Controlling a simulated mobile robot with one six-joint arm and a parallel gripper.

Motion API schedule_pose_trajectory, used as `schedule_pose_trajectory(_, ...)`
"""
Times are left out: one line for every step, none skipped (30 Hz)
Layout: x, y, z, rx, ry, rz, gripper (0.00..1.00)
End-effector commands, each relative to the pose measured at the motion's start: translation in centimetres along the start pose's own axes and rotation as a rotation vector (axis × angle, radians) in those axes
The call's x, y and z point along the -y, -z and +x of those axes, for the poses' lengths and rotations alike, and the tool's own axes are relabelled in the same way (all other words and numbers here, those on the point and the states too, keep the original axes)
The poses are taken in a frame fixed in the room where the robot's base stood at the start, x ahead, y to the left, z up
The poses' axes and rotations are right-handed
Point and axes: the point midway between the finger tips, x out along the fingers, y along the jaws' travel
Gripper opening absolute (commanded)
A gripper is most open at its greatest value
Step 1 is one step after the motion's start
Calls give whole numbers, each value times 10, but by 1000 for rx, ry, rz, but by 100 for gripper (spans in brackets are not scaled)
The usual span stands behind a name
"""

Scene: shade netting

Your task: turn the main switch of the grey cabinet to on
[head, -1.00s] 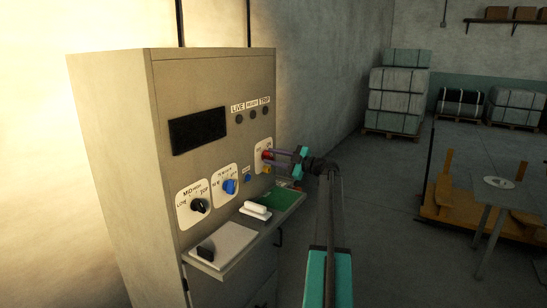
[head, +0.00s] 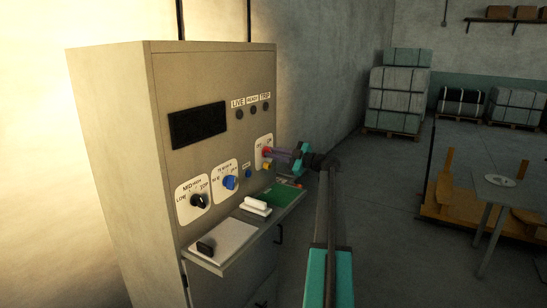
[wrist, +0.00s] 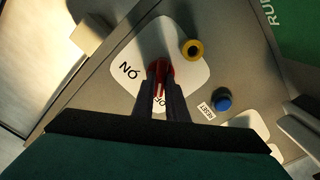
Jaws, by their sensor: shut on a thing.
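The grey cabinet (head: 165,85) stands at the left in the head view. Its main switch is a red knob (wrist: 160,70) on a white plate (wrist: 190,72) marked ON and OFF; it also shows in the head view (head: 266,152). My gripper (wrist: 160,78) is shut on the red knob, one dark finger on each side. The knob's pale pointer line lies between the fingers, towards the OFF label (wrist: 160,101). The ON label (wrist: 130,72) is to the left in the wrist view. The fingers partly hide the knob and OFF.
A yellow ring-like part (wrist: 192,49) and a blue reset button (wrist: 223,101) sit close to the switch. Black (head: 199,201) and blue (head: 230,182) selector knobs are further left. A shelf (head: 222,256) with loose items juts out below.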

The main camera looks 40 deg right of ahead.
Motion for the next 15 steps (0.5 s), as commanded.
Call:
schedule_pose_trajectory(1, -3, 0, 0, -2, 19, 0)
schedule_pose_trajectory(1, -3, 0, 0, -2, 32, 0)
schedule_pose_trajectory(1, -3, 0, 0, -2, 51, 0)
schedule_pose_trajectory(2, -3, 0, 0, -2, 67, 0)
schedule_pose_trajectory(2, -4, 0, 0, -2, 82, 0)
schedule_pose_trajectory(2, -4, 0, 0, -1, 104, 0)
schedule_pose_trajectory(2, -4, 0, 0, -1, 122, 0)
schedule_pose_trajectory(2, -4, 0, 0, -1, 139, 0)
schedule_pose_trajectory(1, -4, 0, -1, -1, 162, 0)
schedule_pose_trajectory(1, -4, 0, -1, -1, 180, 0)
schedule_pose_trajectory(1, -4, 0, -1, -1, 200, 0)
schedule_pose_trajectory(1, -4, 0, 0, 0, 226, 0)
schedule_pose_trajectory(1, -4, 0, -1, 0, 245, 0)
schedule_pose_trajectory(1, -4, 0, -1, 0, 264, 0)
schedule_pose_trajectory(1, -4, 0, -1, 0, 290, 0)
